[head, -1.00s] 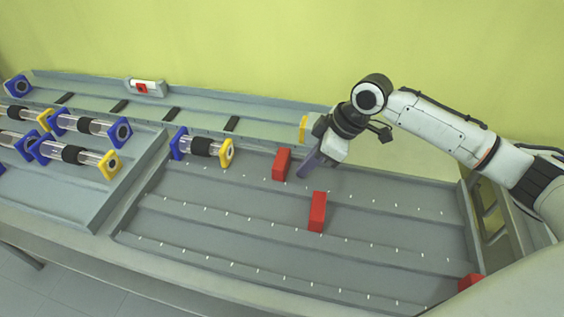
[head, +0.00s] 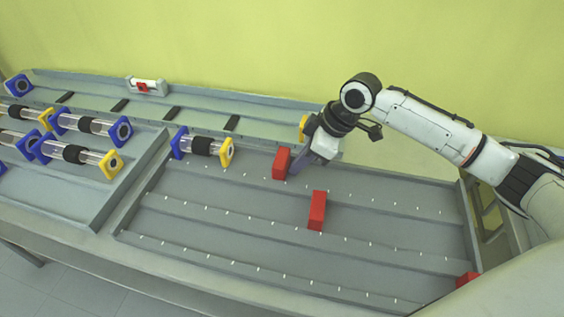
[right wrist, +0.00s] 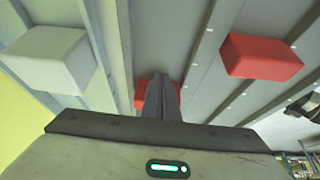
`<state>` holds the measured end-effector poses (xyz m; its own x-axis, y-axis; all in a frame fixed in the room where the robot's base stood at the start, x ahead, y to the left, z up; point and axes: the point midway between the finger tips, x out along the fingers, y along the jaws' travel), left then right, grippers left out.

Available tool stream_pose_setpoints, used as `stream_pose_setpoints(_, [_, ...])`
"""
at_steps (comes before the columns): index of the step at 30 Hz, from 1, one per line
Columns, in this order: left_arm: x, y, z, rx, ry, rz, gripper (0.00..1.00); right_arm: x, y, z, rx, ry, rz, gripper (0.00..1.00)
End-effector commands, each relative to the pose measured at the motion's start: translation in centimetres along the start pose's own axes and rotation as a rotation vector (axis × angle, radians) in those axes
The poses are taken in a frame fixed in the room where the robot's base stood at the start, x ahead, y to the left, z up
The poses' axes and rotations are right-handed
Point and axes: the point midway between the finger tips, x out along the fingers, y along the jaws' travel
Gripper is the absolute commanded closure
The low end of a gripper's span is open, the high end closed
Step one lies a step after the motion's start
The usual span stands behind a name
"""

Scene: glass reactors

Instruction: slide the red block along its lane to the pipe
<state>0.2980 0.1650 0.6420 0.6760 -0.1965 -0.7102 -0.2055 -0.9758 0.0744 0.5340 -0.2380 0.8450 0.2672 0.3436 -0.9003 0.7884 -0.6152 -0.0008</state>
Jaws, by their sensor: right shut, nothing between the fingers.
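The red block (head: 280,164) stands in the rear lane of the grey tray. The pipe (head: 203,146), clear with a black band and blue and yellow ends, lies in the same lane to its left, with a gap between. My right gripper (head: 295,168) is shut and empty, its fingertips low at the block's right side. They look to be touching it, but I cannot be sure. In the right wrist view the shut fingers (right wrist: 162,98) cover part of the red block (right wrist: 141,92). My left gripper is not in view.
Another red block (head: 317,211) stands in the middle lane, and a third (head: 467,281) at the front right. Low ridges separate the lanes. A yellow piece (head: 303,127) shows behind my gripper. More pipes (head: 88,124) lie at left. The lane between block and pipe is clear.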

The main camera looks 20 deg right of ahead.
Motion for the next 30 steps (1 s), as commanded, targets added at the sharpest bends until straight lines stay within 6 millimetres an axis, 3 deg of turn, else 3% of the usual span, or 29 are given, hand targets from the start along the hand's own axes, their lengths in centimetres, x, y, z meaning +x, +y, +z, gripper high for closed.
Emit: stream_pose_setpoints(30, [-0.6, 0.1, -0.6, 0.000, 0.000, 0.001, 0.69, 1.3, -0.2, -3.3, -0.005, 0.012, -0.002, 1.00])
